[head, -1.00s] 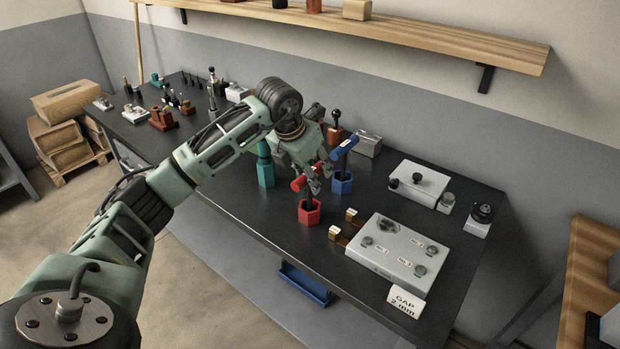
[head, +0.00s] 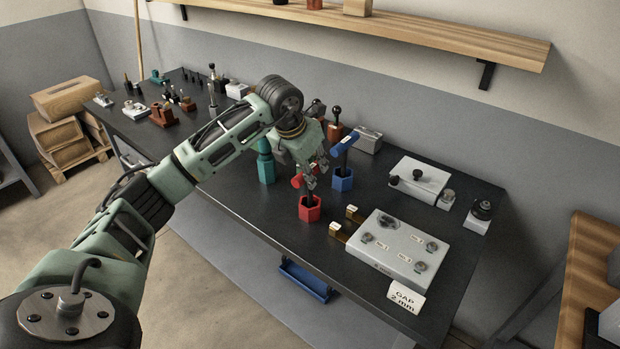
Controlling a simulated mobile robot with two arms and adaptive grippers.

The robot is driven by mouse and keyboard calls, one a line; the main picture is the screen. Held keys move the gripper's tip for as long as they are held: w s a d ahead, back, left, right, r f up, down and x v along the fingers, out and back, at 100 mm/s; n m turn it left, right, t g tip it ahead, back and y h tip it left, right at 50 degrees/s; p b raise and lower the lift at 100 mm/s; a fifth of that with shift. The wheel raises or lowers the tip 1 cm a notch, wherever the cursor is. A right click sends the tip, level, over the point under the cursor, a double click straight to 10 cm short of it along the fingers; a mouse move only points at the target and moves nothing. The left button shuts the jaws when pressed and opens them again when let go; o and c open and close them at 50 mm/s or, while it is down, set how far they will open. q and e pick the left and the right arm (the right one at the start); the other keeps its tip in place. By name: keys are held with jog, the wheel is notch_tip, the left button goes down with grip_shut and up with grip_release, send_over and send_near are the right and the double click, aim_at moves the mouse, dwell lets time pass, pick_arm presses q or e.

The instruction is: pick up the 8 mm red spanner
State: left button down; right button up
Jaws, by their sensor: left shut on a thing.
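The red spanner (head: 298,181) has a red crossbar handle on a dark shaft and stands upright in a red hexagonal holder (head: 310,209) on the dark workbench. My left gripper (head: 311,180) reaches down from above and is shut on the red spanner at its handle. The fingers hide part of the handle. The shaft's lower end is hidden inside the holder. My right gripper is not in the head view.
A blue spanner (head: 345,143) in a blue holder (head: 342,180) stands close on the right. A teal spanner (head: 265,147) stands close on the left. A grey gauge block (head: 390,247) with a "GAP 2 mm" card (head: 404,299) lies front right.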

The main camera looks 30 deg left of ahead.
pick_arm(q)
jog(key=shift+r, duration=0.1)
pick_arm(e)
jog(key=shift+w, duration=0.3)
